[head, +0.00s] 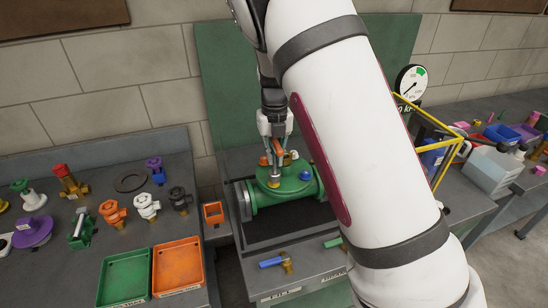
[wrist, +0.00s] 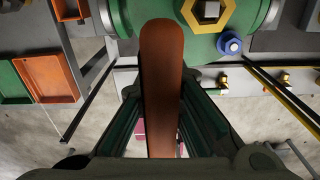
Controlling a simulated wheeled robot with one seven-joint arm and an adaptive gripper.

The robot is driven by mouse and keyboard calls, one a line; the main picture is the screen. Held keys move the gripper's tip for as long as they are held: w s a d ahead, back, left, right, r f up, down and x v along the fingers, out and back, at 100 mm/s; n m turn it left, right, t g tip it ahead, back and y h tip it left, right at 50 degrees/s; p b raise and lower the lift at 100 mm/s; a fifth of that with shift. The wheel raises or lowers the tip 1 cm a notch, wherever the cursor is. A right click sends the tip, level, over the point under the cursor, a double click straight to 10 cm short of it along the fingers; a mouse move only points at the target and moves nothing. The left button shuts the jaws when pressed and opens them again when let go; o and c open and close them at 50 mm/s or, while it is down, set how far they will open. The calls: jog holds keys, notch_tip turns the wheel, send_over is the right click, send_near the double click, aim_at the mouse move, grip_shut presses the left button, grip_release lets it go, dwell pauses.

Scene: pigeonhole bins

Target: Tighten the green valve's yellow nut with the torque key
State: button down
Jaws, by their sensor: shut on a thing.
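The green valve (head: 300,187) lies on a dark mat on the grey bench, under my gripper. A blue nut (wrist: 230,44) is close by on the valve and also shows in the head view (head: 305,175). My gripper (head: 275,130) is above the valve and shut on the torque key, whose orange-brown handle (wrist: 161,80) runs between the fingers. The key's lower end is hard to make out, so I cannot tell whether it touches the nut.
A blue-handled key (head: 271,262) and a green-handled one (head: 333,242) lie at the bench's front. A green tray (head: 124,277) and an orange tray (head: 178,267) are at left, with several small valves behind. A gauge (head: 411,82) and yellow frame stand at right. My arm hides part of the bench.

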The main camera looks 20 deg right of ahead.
aim_at(274, 140)
jog(key=shift+r+p, duration=0.35)
jog(key=shift+r, duration=2.5)
jog(key=n, duration=0.7)
jog(key=shift+n, duration=0.4)
